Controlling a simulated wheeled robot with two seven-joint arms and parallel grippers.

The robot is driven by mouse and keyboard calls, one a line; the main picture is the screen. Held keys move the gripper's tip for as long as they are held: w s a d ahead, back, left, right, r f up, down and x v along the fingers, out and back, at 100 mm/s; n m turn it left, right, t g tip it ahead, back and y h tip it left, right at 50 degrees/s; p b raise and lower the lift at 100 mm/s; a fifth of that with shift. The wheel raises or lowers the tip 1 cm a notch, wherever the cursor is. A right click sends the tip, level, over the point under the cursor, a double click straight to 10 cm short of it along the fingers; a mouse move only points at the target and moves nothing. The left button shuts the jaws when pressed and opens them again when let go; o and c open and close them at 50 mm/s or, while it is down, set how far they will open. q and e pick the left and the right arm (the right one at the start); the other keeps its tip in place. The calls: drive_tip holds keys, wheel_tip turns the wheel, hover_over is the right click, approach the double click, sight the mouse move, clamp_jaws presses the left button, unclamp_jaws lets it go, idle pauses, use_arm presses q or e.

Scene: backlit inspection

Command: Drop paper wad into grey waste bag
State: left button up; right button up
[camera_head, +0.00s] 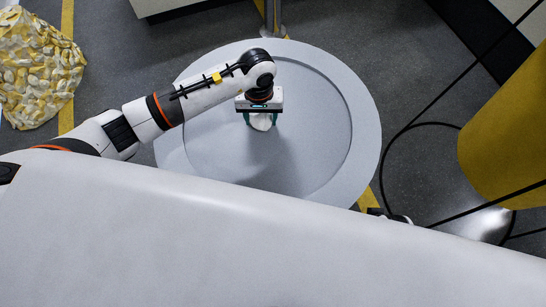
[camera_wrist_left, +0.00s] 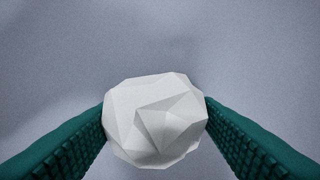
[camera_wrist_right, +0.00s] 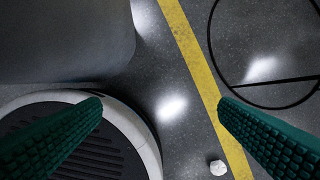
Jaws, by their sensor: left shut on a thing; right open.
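A white, faceted paper wad (camera_wrist_left: 155,120) sits between the green fingers of my left gripper (camera_wrist_left: 156,108), which is shut on it. In the head view the wad (camera_head: 262,122) and left gripper (camera_head: 261,117) are over the middle of a round pale table (camera_head: 365,130). I cannot tell whether the wad touches the table top. My right gripper (camera_wrist_right: 160,104) is open and empty, low over the floor area in the right wrist view. I can make out no grey waste bag for certain in any view.
A clear-looking bag of yellow and white pieces (camera_head: 38,70) stands on the floor at upper left. A yellow cylinder (camera_head: 505,130) and black cables (camera_head: 388,165) are at right. A small white lump (camera_wrist_right: 218,167) lies near a yellow floor stripe (camera_wrist_right: 192,50).

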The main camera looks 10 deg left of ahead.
use_arm(q)
drive_tip(key=o, duration=1)
wheel_tip(320, 180, up, 12)
drive_tip(key=p, duration=0.1)
drive_tip(key=shift+p, duration=0.3)
use_arm(e)
drive_tip(key=f, duration=0.2)
drive_tip(key=s+f, duration=0.1)
drive_tip(key=f, duration=0.2)
drive_tip(key=shift+s+f, duration=0.1)
use_arm(q)
drive_tip(key=shift+r, duration=0.1)
